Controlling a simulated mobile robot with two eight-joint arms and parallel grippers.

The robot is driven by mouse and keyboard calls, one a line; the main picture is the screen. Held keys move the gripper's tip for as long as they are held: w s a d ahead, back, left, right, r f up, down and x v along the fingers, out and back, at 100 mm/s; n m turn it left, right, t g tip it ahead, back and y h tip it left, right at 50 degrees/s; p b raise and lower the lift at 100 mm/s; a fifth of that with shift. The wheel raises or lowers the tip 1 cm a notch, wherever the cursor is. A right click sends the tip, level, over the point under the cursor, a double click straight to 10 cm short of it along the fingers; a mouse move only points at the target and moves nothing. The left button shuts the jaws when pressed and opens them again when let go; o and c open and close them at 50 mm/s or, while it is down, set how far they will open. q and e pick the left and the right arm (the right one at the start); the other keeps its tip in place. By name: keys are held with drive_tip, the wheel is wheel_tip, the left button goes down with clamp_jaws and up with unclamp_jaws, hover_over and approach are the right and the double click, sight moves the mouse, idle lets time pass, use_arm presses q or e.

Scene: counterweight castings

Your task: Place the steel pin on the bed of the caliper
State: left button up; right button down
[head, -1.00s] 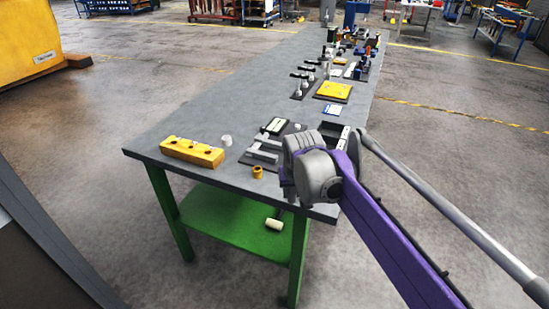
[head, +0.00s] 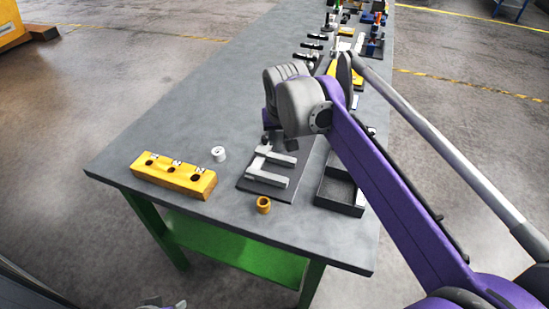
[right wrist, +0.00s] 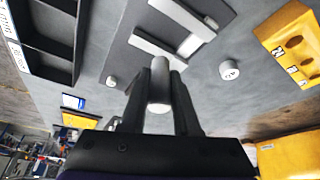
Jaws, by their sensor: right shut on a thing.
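The caliper (head: 268,178) lies on a dark mat near the front of the grey table, its two light jaws pointing right. Its far end is partly covered by my right gripper (head: 268,136), which is above it. In the right wrist view the caliper (right wrist: 160,48) lies beyond the fingers. My right gripper (right wrist: 160,95) is shut on the steel pin (right wrist: 158,88), a light grey cylinder between the two dark fingers. The pin appears held above the table, apart from the mat. I cannot make out my left gripper.
A yellow block with holes (head: 172,178) and a white cylinder (head: 218,154) stand left of the caliper. A black tray (head: 340,197) is to the right. Several tools stand farther back.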

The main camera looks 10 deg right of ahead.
drive_tip(key=f, duration=0.5)
drive_tip(key=shift+s+f+b, duration=0.25)
drive_tip(key=shift+s+b, duration=0.05)
drive_tip(key=shift+w+f, duration=0.1)
drive_tip(key=shift+f, duration=1.9)
drive_tip(key=shift+f, duration=0.1)
drive_tip(key=c, duration=0.6)
unclamp_jaws()
drive_tip(key=shift+b, duration=0.3)
drive_tip(key=shift+c, duration=0.2)
drive_tip(key=p+v, duration=0.1)
drive_tip(key=v, duration=1.1)
